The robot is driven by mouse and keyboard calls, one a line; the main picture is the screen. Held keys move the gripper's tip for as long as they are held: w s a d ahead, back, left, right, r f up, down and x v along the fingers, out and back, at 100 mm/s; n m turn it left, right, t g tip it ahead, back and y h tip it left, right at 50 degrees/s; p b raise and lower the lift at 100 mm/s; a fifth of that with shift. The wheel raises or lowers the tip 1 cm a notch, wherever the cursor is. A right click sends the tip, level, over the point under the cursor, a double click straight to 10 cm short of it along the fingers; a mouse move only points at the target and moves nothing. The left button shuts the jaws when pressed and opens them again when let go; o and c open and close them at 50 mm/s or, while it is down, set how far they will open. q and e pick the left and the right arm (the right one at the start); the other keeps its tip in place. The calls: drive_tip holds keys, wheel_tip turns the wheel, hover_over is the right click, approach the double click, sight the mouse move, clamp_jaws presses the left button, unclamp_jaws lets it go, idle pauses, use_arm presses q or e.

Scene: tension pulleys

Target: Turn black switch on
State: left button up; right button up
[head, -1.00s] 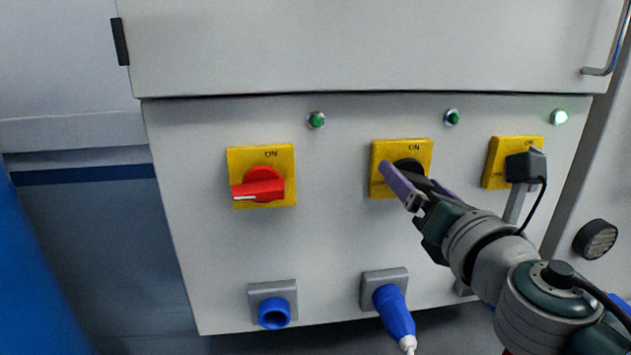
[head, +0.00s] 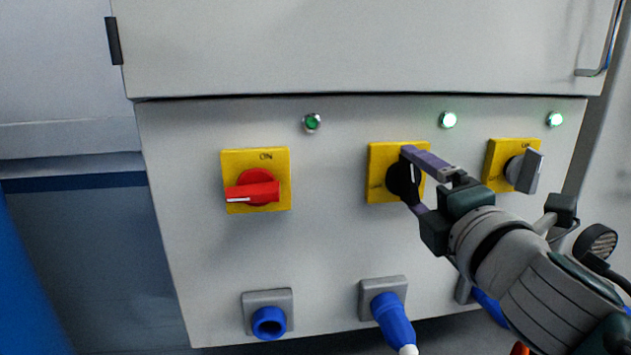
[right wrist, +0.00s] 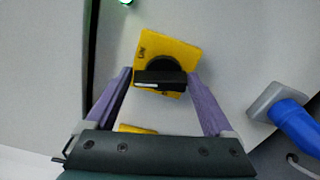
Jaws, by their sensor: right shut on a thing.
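The black switch (head: 397,180) sits on a yellow plate (head: 378,157) in the middle of the cabinet front. Its handle stands about upright, with a white mark toward the ON label side. My right gripper (head: 413,183) is shut on the black switch, one purple finger above and one below it. In the right wrist view the black switch (right wrist: 160,79) lies between the fingertips (right wrist: 160,76), with a finger at each end of its handle. The lamp (head: 448,120) above this switch glows. My left gripper is not in view.
A red switch (head: 253,191) lies turned sideways at the left, under a dark green lamp (head: 312,122). A grey switch (head: 528,171) at the right stands upright under a lit lamp (head: 555,119). Blue connectors (head: 392,318) sit low on the cabinet.

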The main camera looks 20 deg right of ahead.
drive_tip(key=shift+m, duration=1.5)
drive_tip(key=o, duration=1.1)
drive_tip(key=shift+s, duration=0.1)
drive_tip(key=shift+b+v, duration=1.3)
drive_tip(key=shift+v, duration=3.6)
